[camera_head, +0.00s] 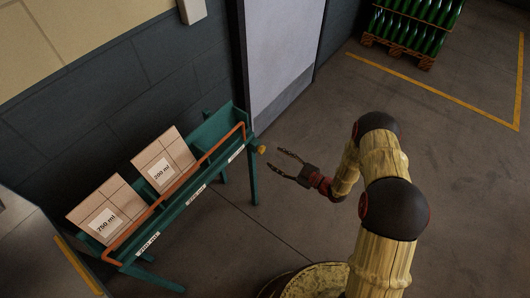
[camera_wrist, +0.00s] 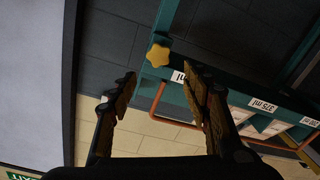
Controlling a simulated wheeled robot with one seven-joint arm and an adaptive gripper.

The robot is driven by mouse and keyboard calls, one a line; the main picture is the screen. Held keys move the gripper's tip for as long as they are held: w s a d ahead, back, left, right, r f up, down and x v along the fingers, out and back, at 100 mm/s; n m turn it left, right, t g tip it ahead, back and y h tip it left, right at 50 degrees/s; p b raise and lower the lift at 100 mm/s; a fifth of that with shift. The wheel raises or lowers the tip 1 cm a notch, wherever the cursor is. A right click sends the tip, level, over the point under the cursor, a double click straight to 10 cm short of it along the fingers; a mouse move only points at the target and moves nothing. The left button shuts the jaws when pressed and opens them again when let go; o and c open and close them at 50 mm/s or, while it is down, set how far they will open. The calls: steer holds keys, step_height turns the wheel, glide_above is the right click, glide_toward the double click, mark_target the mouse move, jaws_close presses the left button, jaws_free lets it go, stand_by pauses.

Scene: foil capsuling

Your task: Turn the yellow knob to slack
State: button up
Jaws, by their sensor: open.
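The yellow knob (camera_head: 261,150) sits on the right end of the green rack (camera_head: 255,187), near the top of its right leg. In the wrist view the knob (camera_wrist: 158,55) is a lobed, star-like shape on the green frame, beyond the fingertips and between their lines. My gripper (camera_head: 285,163) is open and empty, a short way to the right of the knob, with its fingers pointing toward it. In the wrist view its two fingers (camera_wrist: 158,80) are spread apart and do not touch the knob.
An orange bar (camera_head: 175,193) runs along the rack's front. Two cardboard boxes (camera_head: 162,160) stand on the rack, and size labels line its front edge. A grey door (camera_head: 285,50) is behind. Green bottles on a pallet (camera_head: 398,50) stand at the back right. The floor to the right is clear.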

mark_target(263, 151)
steer(key=shift+m, duration=0.7)
steer(key=w+a, duration=0.1)
steer(key=w+a+f+b, duration=0.1)
steer(key=a, duration=0.1)
steer(key=w+a+b, duration=0.1)
steer(key=w, duration=0.1)
steer(key=shift+a+f, duration=0.25)
steer(key=shift+f, duration=0.1)
steer(key=shift+w+a+r, duration=0.1)
steer(key=shift+w+a, duration=0.3)
steer(key=shift+a, duration=0.15)
steer(key=shift+c, duration=0.8)
steer(key=c, duration=1)
